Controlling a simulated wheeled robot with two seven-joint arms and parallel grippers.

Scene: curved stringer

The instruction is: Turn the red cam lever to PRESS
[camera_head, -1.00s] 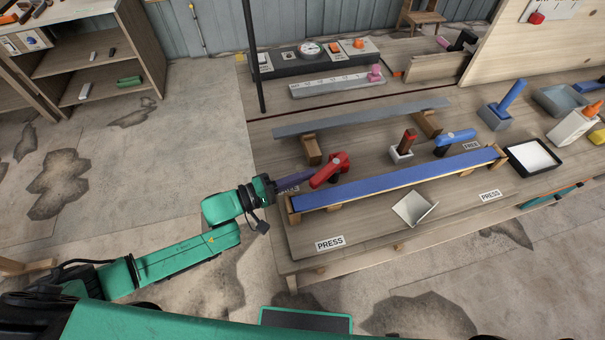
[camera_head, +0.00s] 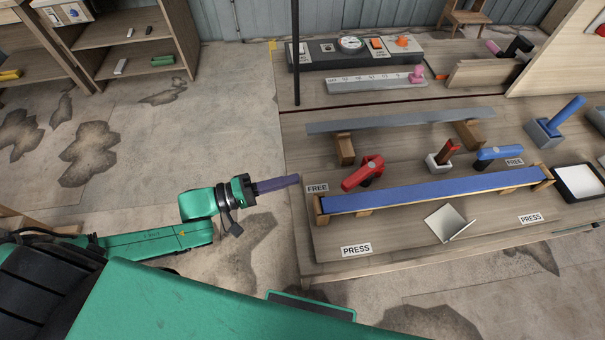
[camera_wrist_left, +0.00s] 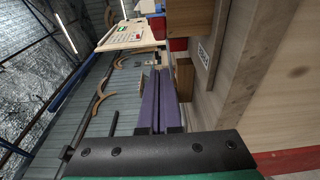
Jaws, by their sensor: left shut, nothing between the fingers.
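The red cam lever (camera_head: 363,174) stands at the left end of the long blue-topped strip (camera_head: 430,191), just behind it. Its arm points down and left, toward the FREE label (camera_head: 317,188). The PRESS label (camera_head: 356,250) is on the bench in front of the strip's left end. My left gripper (camera_head: 298,180), with purple fingers, is shut and empty at the bench's left edge, left of the lever and apart from it. In the left wrist view the shut fingers (camera_wrist_left: 158,100) point along the bench side; the lever is not clearly identifiable there. My right gripper is not in view.
A blue lever (camera_head: 498,153) stands near the strip's right end, by another FREE label. A grey bar (camera_head: 400,121) on wooden blocks lies behind. A small block with a red-topped peg (camera_head: 443,157) sits between. A thin dark post (camera_head: 296,60) rises at the bench's left edge.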

